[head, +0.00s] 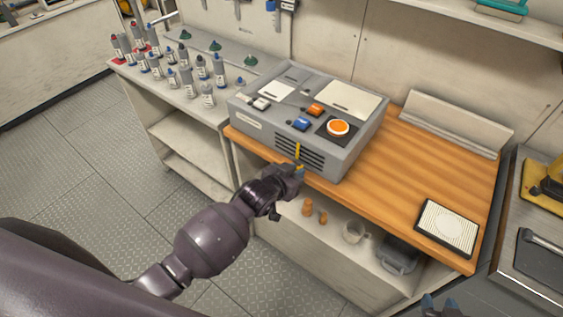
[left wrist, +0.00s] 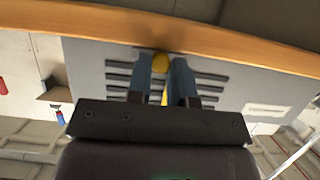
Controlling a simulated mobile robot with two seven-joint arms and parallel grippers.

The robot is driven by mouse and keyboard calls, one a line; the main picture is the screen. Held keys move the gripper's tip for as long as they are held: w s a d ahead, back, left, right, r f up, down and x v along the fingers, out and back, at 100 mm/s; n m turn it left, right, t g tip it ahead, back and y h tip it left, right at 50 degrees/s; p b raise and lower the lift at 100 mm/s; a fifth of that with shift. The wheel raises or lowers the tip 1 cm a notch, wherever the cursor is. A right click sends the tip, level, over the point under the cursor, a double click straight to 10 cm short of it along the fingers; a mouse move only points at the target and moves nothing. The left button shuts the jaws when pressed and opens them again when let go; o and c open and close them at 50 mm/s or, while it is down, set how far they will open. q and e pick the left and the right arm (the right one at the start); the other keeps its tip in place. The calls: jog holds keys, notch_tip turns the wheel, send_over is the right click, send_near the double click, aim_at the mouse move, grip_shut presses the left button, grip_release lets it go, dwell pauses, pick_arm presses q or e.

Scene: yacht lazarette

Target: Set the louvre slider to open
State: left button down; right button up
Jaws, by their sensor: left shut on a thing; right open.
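The grey console box (head: 350,155) stands on the wooden worktop, with dark louvre slats (head: 318,158) on its front face. The yellow louvre slider (head: 297,150) shows as an upright strip at the left part of the slats. My left gripper (head: 298,171) is at the front of the slats, at the slider's lower end. In the left wrist view its blue fingers (left wrist: 162,80) are shut on the yellow slider knob (left wrist: 160,62), with slats on both sides. My right gripper (head: 440,304) is open and empty at the bottom edge, away from the box.
The box top carries an orange round button (head: 338,127), a blue switch (head: 300,124) and an orange switch (head: 314,109). Several bottles (head: 185,80) stand on the left bench. A white-topped tray (head: 447,228) lies on the worktop (head: 420,160) at right; the worktop between is clear.

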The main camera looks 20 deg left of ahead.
aim_at(313, 172)
pick_arm(q)
jog(key=shift+s+d, duration=0.3)
jog(key=shift+d, duration=0.5)
jog(key=shift+s+d, duration=0.25)
jog(key=shift+d, duration=0.5)
jog(key=c, duration=1)
grip_release()
jog(key=p+v, duration=0.1)
jog(key=v, duration=1)
jog(key=shift+w, duration=0.1)
